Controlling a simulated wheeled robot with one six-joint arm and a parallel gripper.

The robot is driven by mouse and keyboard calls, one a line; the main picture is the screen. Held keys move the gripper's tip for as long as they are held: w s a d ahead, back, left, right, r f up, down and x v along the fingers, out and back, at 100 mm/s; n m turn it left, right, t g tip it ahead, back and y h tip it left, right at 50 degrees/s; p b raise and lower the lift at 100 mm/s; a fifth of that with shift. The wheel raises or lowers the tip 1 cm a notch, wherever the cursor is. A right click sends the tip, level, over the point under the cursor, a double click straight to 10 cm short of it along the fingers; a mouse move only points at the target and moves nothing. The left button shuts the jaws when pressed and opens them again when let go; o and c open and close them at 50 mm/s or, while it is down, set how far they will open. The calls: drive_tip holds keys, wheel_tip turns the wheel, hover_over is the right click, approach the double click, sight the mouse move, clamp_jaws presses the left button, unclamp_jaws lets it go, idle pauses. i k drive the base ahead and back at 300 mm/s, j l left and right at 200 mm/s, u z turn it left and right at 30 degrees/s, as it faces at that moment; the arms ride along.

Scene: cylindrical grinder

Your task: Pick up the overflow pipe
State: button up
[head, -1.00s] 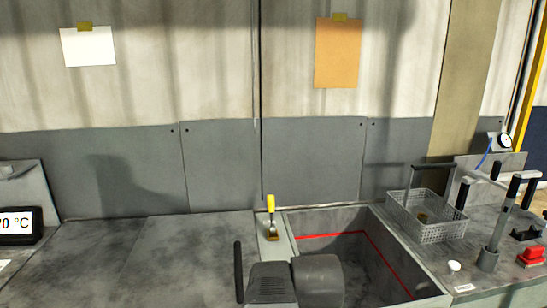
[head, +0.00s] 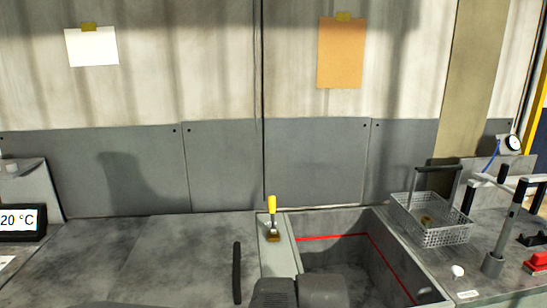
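I cannot tell for certain which thing is the overflow pipe. A grey upright tube (head: 505,232) with a dark top stands in a round base on the right counter, and may be it. A dark upright bar (head: 237,272) at the bottom centre is another slim shape; what it belongs to is unclear. The open basin (head: 340,222) has a red line around its inner wall, and its floor is partly hidden by dark grey parts of my arm at the bottom edge. My gripper's fingertips do not show, so I see no hold on anything.
A wire basket (head: 432,232) with a handle stands right of the basin. A yellow-handled brush-like tool (head: 272,218) sits on the basin's left rim. A red object (head: 537,262) and a small white knob (head: 458,271) are at right.

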sight(513, 212)
drive_tip(key=i+u, duration=0.15)
drive_tip(key=z, duration=1.3)
drive_tip(key=k, duration=0.05)
